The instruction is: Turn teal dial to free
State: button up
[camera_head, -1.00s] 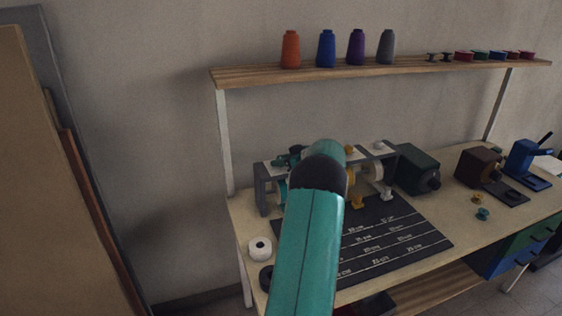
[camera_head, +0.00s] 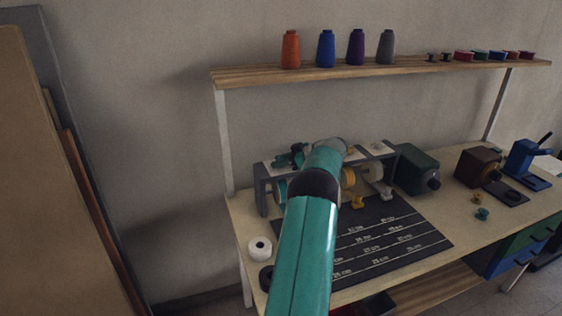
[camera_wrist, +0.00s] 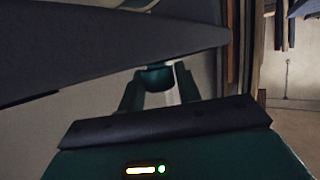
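A grey rack (camera_head: 262,192) with rolls hanging in it stands at the back left of the table. A small teal and dark shape shows at its left top in the head view; I cannot tell there whether it is the dial or my gripper. In the wrist view my gripper (camera_wrist: 160,90) has its two teal fingers apart. A dark teal rounded piece (camera_wrist: 156,78), possibly the teal dial, shows between the fingertips. I cannot tell whether they touch it. My teal arm hides the middle of the rack in the head view.
A large dark grey surface (camera_wrist: 110,50) lies close across the top of the wrist view. A black marked mat (camera_head: 390,235), a white roll (camera_head: 259,249) and a dark green box (camera_head: 416,170) are on the table. A shelf (camera_head: 380,70) with spools hangs above.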

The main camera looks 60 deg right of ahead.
jog(key=o, duration=0.3)
jog(key=shift+w, duration=0.1)
jog(key=shift+s, duration=0.2)
jog(key=v, duration=1.3)
jog(key=shift+s+d+r, duration=0.1)
jog(key=shift+s+d, duration=0.05)
jog(key=shift+s, duration=0.1)
